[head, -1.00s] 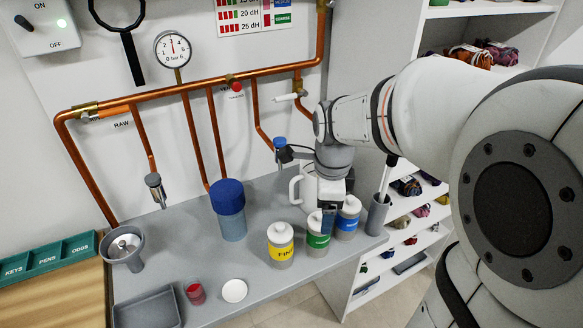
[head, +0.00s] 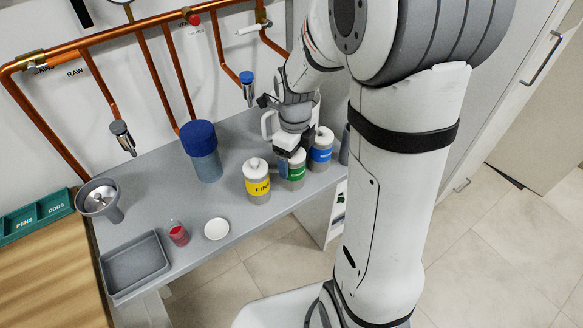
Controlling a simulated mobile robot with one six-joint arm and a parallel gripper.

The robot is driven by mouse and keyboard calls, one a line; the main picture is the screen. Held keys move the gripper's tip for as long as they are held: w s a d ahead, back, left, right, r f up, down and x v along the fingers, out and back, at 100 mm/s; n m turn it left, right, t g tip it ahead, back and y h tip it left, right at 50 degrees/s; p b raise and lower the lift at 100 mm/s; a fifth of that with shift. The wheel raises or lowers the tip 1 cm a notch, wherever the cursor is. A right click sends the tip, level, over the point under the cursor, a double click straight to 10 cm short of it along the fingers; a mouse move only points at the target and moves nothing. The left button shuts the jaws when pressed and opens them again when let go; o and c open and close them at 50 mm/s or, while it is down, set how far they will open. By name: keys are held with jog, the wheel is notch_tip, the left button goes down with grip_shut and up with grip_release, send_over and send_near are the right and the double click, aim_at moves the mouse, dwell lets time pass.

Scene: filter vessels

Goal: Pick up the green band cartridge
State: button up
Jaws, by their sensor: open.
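The green band cartridge (head: 296,172) stands upright on the grey worktop, with a white top and a green label. My gripper (head: 289,163) points down right at its top and partly covers it. The jaws are open. I cannot tell from this view whether the fingers straddle the cartridge's top or touch it. The yellow band cartridge (head: 257,184) stands close on its left, and the blue band cartridge (head: 321,152) stands close on its right.
A blue-capped filter vessel (head: 204,155) stands further left. A white saucer (head: 217,229), a small red cup (head: 179,234) and a grey tray (head: 134,264) lie along the front left. Copper pipes (head: 90,43) run along the wall. A white jug (head: 268,124) stands behind my gripper.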

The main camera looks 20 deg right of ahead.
jog(key=shift+f, duration=0.3)
jog(key=shift+c, duration=0.3)
jog(key=c, duration=1)
